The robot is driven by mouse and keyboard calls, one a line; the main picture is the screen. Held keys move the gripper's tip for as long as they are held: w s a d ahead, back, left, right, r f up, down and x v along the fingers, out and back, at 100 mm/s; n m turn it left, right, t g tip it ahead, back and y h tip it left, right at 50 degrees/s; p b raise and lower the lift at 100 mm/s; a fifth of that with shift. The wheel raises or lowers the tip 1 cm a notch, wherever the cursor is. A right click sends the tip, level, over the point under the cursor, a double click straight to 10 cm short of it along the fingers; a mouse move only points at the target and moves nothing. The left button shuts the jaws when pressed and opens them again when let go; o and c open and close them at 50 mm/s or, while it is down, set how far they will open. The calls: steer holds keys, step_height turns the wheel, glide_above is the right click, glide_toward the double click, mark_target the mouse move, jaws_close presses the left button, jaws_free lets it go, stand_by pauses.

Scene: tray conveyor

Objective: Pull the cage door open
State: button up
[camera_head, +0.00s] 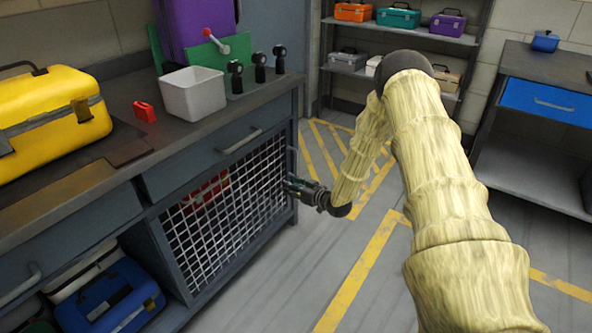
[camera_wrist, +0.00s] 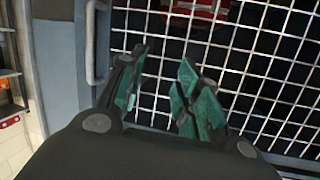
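The cage door (camera_head: 222,218) is a wire mesh panel in a dark blue-grey frame in the lower cabinet. It looks shut. It also fills much of the wrist view (camera_wrist: 265,60). A grey bar handle (camera_wrist: 91,45) stands on its frame, left of the mesh in the wrist view. My gripper (camera_head: 292,185) is at the door's right side in the head view. In the wrist view its green-padded fingers (camera_wrist: 160,88) are apart, in front of the mesh, with nothing seen between them. The handle is outside the fingers, beyond the left one.
A red object (camera_head: 205,190) lies behind the mesh. A drawer (camera_head: 215,150) with a bar handle is above the door. The counter holds a yellow toolbox (camera_head: 45,115) and a white bin (camera_head: 193,93). The floor right of the cabinet, with yellow lines, is clear.

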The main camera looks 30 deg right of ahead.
steer(key=w+d+r+n+t+b, duration=0.25)
steer(key=d+b, duration=0.35)
steer(key=d, duration=0.6)
steer(key=shift+m, duration=0.45)
steer(key=w+b, duration=0.1)
steer(key=w, duration=0.2)
steer(key=w+a+b, duration=0.1)
steer(key=w, duration=0.3)
steer(key=w+a+b, duration=0.1)
steer(key=w, duration=0.3)
steer(key=shift+w+f, duration=0.1)
steer(key=shift+f, duration=0.1)
steer(key=shift+c, duration=0.3)
jaws_close()
